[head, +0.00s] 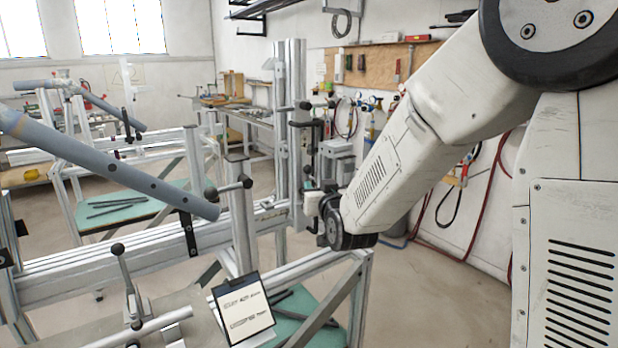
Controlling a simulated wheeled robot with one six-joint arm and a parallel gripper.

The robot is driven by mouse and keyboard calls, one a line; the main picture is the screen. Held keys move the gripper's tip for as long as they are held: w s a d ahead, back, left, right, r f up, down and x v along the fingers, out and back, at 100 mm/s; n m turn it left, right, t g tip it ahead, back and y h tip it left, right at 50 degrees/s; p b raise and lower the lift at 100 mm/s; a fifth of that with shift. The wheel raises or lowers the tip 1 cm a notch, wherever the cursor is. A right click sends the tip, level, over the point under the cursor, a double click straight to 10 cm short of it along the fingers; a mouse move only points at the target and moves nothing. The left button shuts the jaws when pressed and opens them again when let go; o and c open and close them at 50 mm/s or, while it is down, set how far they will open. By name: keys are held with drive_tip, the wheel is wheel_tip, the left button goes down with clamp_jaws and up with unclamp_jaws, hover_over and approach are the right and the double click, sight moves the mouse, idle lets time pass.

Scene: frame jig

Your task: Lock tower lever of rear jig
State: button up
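The near jig is an aluminium profile frame (110,268) with a tall upright tower (290,130). A lever with black ball knobs (305,105) sits high on the tower, beside a dark clamp. A second knobbed lever (230,188) sits on a shorter post, near the end of a thick grey tube (110,165). A similar jig (150,150) with its own grey tube stands farther back; I cannot tell which is called rear. My gripper (316,203) is beside the tower, below the upper lever, small and partly hidden by my wrist. Its fingers cannot be made out.
A knobbed lever (122,270) stands at the front left of the near jig, next to a clipboard (243,307) with unreadable text. Green shelves (297,318) lie under the frames. A workbench and tool board (370,66) are at the back wall.

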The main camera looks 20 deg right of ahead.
sight(308, 175)
drive_tip(key=w, duration=0.8)
drive_tip(key=shift+c, duration=0.3)
clamp_jaws()
